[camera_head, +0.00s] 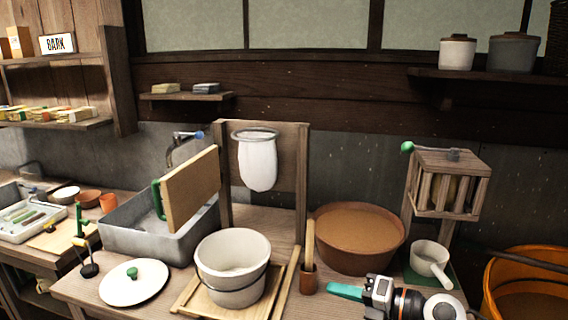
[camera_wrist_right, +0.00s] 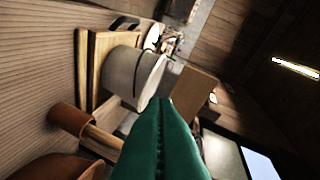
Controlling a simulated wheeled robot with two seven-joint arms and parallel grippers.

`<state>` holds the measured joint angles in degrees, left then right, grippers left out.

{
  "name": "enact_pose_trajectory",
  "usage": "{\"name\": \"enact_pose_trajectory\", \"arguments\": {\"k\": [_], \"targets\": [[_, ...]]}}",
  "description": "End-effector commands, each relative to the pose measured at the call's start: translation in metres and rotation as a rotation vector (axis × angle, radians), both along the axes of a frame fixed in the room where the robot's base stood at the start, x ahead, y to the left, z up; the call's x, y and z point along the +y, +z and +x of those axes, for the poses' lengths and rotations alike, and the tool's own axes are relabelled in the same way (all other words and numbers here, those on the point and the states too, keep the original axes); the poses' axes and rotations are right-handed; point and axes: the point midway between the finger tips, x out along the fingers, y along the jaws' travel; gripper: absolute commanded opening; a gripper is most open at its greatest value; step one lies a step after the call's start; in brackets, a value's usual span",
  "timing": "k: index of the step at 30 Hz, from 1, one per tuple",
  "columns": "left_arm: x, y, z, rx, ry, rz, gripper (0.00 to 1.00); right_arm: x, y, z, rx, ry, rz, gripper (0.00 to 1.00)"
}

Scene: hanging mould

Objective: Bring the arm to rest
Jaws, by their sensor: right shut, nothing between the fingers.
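My right gripper (camera_head: 332,288) comes in from the lower right of the head view. Its green fingers are shut and empty, low in front of the brown basin and right of the small brown cup. In the right wrist view the green fingers (camera_wrist_right: 160,118) lie together with nothing between them. My left gripper does not show. A white mould (camera_head: 258,164) hangs from a ring on the wooden stand (camera_head: 291,150), clear of my right gripper.
A white bucket (camera_head: 233,258) stands on a slatted tray, left of the gripper. The cup (camera_head: 308,280) holds a wooden stick. The basin (camera_head: 360,237), a white ladle (camera_head: 431,260) and a wooden cage (camera_head: 448,190) are nearby. An orange tub (camera_head: 520,262) is far right.

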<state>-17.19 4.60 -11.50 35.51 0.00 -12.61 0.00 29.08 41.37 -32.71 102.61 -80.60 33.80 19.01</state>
Motion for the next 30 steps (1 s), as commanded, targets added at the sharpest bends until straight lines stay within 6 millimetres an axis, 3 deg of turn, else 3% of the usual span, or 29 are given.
{"name": "enact_pose_trajectory", "arguments": {"k": [1,3,6,8,11,14,18,21,24,30], "targets": [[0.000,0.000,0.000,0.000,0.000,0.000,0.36,0.013,0.011,-0.009,0.007,-0.039,0.164,0.00],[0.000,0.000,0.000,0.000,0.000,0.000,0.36,0.016,0.029,-0.015,0.027,-0.134,0.386,0.00],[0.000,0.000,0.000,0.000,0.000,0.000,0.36,0.000,0.040,-0.020,0.101,-0.316,0.676,0.00],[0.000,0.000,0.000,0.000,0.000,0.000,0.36,-0.018,0.036,-0.023,0.170,-0.448,0.828,0.00],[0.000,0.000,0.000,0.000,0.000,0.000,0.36,-0.053,0.010,-0.033,0.320,-0.699,1.036,0.00],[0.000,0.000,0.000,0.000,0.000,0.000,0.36,-0.084,-0.035,-0.056,0.516,-0.974,1.181,0.00],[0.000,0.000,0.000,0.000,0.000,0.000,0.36,-0.109,-0.110,-0.115,0.839,-1.351,1.260,0.00],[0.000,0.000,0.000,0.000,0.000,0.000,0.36,-0.112,-0.146,-0.157,1.032,-1.537,1.244,0.00],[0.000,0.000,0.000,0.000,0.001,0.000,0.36,-0.109,-0.169,-0.195,1.189,-1.667,1.205,0.00],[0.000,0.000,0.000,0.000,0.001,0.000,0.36,-0.098,-0.196,-0.262,1.450,-1.851,1.099,0.00]]}}
